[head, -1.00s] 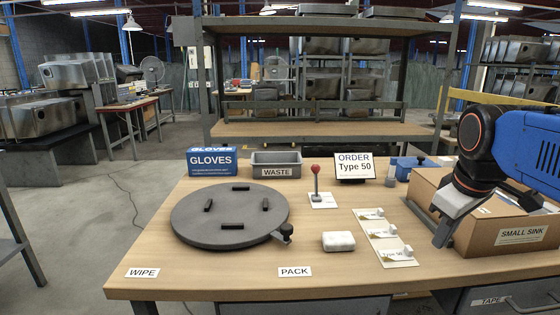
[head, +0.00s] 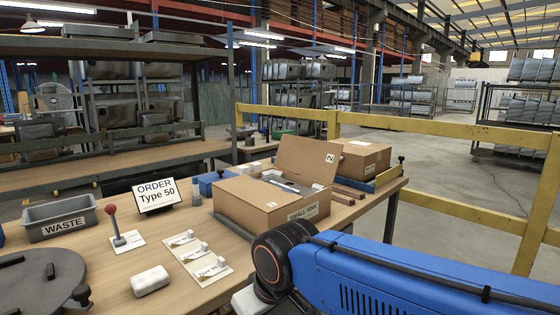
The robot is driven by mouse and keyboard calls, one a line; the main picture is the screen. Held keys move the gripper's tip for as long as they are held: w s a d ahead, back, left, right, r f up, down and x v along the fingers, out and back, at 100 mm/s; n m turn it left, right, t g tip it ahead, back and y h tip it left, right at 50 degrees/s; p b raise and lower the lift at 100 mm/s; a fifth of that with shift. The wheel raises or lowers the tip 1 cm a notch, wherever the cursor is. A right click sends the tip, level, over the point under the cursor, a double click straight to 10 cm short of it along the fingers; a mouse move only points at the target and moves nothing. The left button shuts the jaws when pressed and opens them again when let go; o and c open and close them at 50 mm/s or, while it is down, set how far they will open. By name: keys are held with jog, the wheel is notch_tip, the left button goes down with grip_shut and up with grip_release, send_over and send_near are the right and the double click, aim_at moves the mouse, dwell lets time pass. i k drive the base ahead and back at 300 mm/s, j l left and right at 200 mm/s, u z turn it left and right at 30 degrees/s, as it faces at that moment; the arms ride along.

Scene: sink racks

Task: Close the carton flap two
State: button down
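The cardboard carton (head: 252,212) with a "SMALL SINK" label stands on the wooden table at its right part. One flap (head: 310,160), marked with a "2" turned on its side, stands up and leans back at the carton's far right side. The near left part of the top lies flat. Through the gap beside the raised flap, dark and pale contents show. My gripper (head: 246,302) is at the bottom edge, in front of the carton and apart from it. Only its pale upper part shows; its fingers are out of frame, so I cannot tell its opening.
A second closed carton (head: 362,160) stands behind, by the yellow rail (head: 400,122). Left of the carton are the order sign (head: 156,194), red-knobbed lever (head: 112,211), card strip (head: 206,264), white block (head: 150,281), waste bin (head: 60,222) and round turntable (head: 35,282).

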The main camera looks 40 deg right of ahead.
aim_at(317, 160)
jog(key=l+u, duration=0.15)
jog(key=l, duration=0.55)
jog(key=k+l+u, duration=0.1)
jog(key=l, duration=0.55)
jog(key=k+l+u, duration=0.15)
jog(key=l, duration=0.5)
jog(key=k+l+u, duration=0.15)
jog(key=l, duration=0.55)
jog(key=k+l+u, duration=0.1)
jog(key=l, duration=0.55)
jog(key=k+l+u, duration=0.15)
jog(key=l, duration=0.45)
jog(key=k+l+u, duration=0.15)
jog(key=k+l, duration=0.15)
jog(key=l, duration=0.3)
jog(key=k+l+u, duration=0.1)
jog(key=k+l, duration=0.15)
jog(key=l, duration=0.35)
